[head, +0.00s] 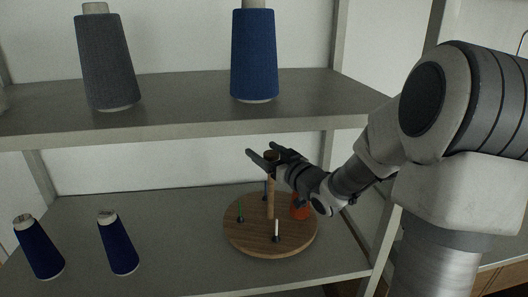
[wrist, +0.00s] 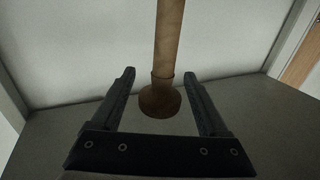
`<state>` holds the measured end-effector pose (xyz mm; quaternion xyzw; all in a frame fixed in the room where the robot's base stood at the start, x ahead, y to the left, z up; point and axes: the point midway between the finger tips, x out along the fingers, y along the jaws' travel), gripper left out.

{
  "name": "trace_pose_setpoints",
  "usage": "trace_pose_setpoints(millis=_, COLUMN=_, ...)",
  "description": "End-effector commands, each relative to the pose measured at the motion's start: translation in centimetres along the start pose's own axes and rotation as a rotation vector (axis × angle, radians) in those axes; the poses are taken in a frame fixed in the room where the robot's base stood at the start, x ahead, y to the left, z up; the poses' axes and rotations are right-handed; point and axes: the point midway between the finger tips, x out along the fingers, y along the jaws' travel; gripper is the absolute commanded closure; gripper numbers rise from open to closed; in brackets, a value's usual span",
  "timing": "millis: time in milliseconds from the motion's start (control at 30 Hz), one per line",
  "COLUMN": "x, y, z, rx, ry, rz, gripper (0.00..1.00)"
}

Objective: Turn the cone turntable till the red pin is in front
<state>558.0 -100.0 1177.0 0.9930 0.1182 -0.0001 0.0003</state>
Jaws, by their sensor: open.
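The turntable (head: 248,240) is a round wooden disc on the lower shelf, with an upright wooden post (head: 270,200) at its centre. Around the post stand a green pin (head: 240,212) at left, a white pin (head: 277,229) at front, and a blue pin (head: 264,187) at back. A red-orange piece (head: 300,212), wider than these pins, is at the right, partly hidden by my arm; I cannot tell its full shape. My gripper (head: 261,156) is open near the post's top. In the wrist view, the post (wrist: 168,45) and its round brown end (wrist: 160,101) show between the fingers.
Two dark blue cones (head: 37,248) (head: 118,243) stand on the lower shelf at left. A grey cone (head: 107,60) and a blue cone (head: 254,55) stand on the upper shelf (head: 190,118), above my gripper. A shelf upright (head: 385,240) is at right.

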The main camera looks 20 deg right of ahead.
Motion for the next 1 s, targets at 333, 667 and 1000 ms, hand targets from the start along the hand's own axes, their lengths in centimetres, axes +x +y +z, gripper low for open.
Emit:
trace_pose_setpoints(millis=333, x=0.46, y=0.03, z=0.0, rx=0.001, ry=0.0, rz=0.001, gripper=0.22)
trace_pose_setpoints(millis=667, x=0.43, y=0.02, z=0.0, rx=0.001, ry=0.0, rz=0.001, gripper=0.8)
trace_pose_setpoints(millis=1000, x=0.42, y=0.03, z=0.0, rx=0.001, ry=0.0, rz=0.001, gripper=1.0)
